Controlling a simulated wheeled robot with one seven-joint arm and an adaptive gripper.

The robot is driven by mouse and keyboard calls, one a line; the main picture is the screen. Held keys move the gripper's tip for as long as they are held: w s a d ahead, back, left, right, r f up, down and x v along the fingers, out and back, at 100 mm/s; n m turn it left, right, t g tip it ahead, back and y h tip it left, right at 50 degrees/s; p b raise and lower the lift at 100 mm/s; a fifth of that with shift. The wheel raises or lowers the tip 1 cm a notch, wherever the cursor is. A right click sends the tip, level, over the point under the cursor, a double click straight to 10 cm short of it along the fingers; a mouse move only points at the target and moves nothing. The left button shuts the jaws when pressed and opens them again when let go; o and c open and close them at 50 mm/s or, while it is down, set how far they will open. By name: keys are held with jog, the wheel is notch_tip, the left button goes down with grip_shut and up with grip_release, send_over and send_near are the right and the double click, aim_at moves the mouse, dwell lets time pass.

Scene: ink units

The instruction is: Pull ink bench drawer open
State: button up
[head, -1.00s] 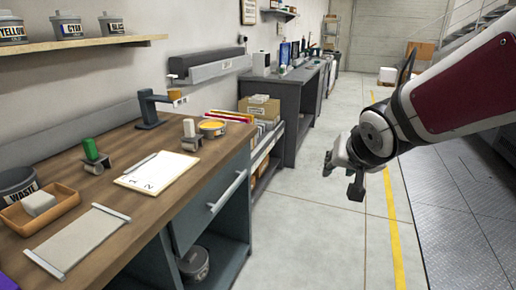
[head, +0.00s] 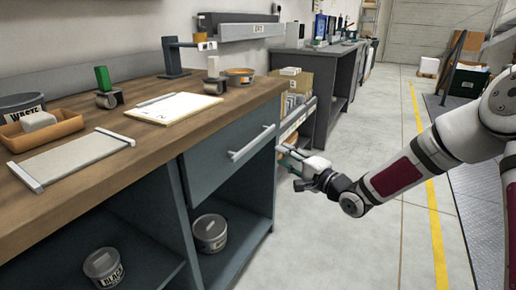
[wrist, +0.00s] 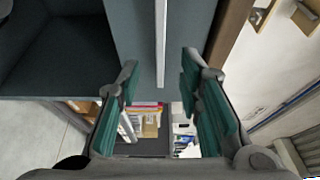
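The ink bench drawer (head: 222,158) is a blue-grey front under the wooden bench top, and it looks closed. Its light bar handle (head: 252,143) runs across the front. In the wrist view the handle (wrist: 160,45) shows as a pale vertical bar ahead, roughly between my finger lines. My gripper (head: 284,160) is just right of the handle in the head view, apart from it. In the wrist view my gripper (wrist: 157,85) has its two green-padded fingers spread, with nothing between them.
The bench top (head: 150,120) holds a clipboard (head: 174,107), a tray and rollers. Open shelves below hold an ink can (head: 209,232) and a black-ink can (head: 103,268). A shelf unit with boxes (head: 293,84) stands behind my gripper.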

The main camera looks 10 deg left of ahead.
aim_at(258, 141)
jog(key=b+x, duration=0.4)
jog(key=x, duration=0.9)
jog(key=shift+w+a, duration=0.15)
jog(key=shift+w, duration=0.05)
grip_shut()
